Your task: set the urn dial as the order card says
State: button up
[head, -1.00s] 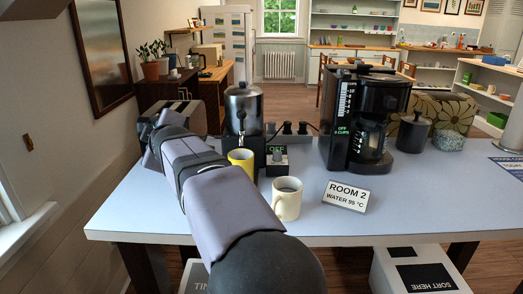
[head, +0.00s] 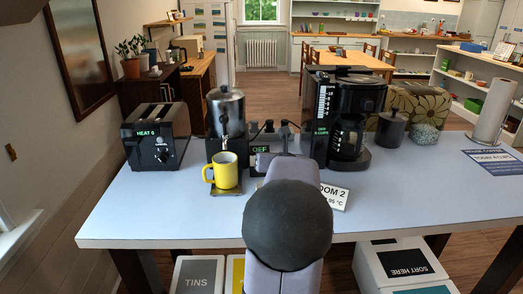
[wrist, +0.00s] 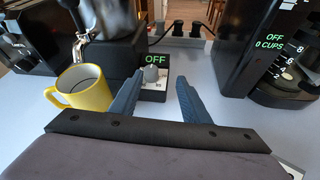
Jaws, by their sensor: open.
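The steel urn (head: 226,112) stands at the back of the table with a yellow mug (head: 224,172) under its tap. Beside it is a small dark control box with a green OFF display (head: 261,149). The order card (head: 336,195) is partly covered by my arm; the earlier view reads ROOM 2, WATER 95 °C.
A toaster (head: 157,137) reading HEAT 0 stands left of the urn. A black coffee maker (head: 345,118) stands to the right, reading OFF, 0 CUPS. Dark plugs and cables lie behind the box. A canister (head: 391,128) is further right. The table's front left is clear.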

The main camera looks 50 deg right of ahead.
jog(key=shift+w+a+f+n+y, duration=0.2)
jog(key=shift+w+n, duration=0.1)
jog(key=shift+n, duration=0.35)
jog(key=shift+w+a+f+n+y, duration=0.2)
jog(key=shift+w+n, duration=0.1)
jog(key=shift+n, duration=0.35)
jog(key=shift+w, duration=0.1)
jog(key=shift+p+x, duration=0.8)
jog(key=shift+x, duration=2.7)
jog(key=shift+w+r, duration=0.1)
jog(key=c, duration=1.1)
